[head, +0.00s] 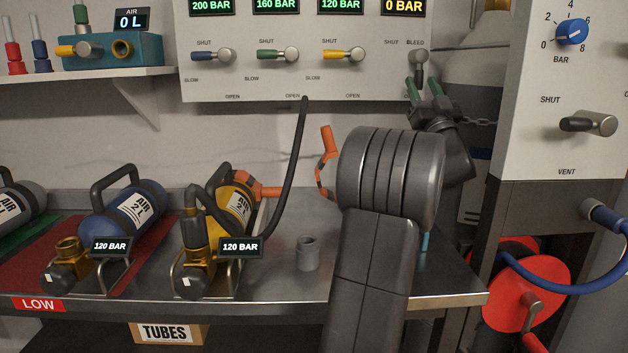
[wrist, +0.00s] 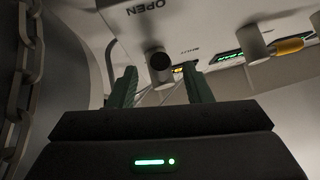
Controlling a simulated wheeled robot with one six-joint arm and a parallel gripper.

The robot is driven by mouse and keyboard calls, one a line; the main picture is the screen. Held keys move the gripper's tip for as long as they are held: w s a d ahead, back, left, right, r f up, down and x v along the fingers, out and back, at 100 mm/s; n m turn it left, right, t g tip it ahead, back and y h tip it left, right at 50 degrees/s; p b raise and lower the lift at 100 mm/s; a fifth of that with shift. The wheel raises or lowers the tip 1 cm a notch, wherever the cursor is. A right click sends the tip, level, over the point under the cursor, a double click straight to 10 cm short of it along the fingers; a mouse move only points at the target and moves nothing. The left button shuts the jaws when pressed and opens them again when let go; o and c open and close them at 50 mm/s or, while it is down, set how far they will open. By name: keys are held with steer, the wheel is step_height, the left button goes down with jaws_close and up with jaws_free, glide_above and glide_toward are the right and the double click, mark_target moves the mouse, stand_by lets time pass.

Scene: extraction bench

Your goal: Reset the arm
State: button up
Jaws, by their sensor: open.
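My gripper (head: 424,88) is up at the right end of the valve panel (head: 300,90), just below the bleed lever (head: 419,62). Its two green fingers are apart. In the wrist view the open fingers of my gripper (wrist: 160,88) stand on either side of the dark round end of the bleed lever (wrist: 159,63). Whether they touch it cannot be told. The lever hangs downward, and the display above it reads 0 BAR. My arm hides part of the bench and the wall behind.
A yellow cylinder (head: 236,209) with a black hose (head: 298,150) and a blue cylinder (head: 130,212) lie on the bench. A grey cup-like fitting (head: 307,254) stands near my arm. A chain (wrist: 30,65) hangs close beside my gripper. A vent panel (head: 562,100) rises at the right.

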mark_target(415, 79)
steer(key=x, duration=0.2)
steer(key=shift+w+a+r, duration=0.15)
steer(key=shift+w+r, duration=0.1)
steer(key=shift+w, duration=0.05)
steer(key=m+h, duration=0.3)
steer(key=shift+s+a+t, duration=0.15)
steer(key=shift+a+t, duration=0.25)
steer(key=m+h+p, duration=0.1)
steer(key=m+h, duration=0.1)
steer(key=shift+a+m+h, duration=0.15)
steer(key=shift+m+h, duration=0.15)
steer(key=shift+m, duration=0.1)
steer(key=shift+h, duration=0.3)
steer(key=shift+f, duration=0.1)
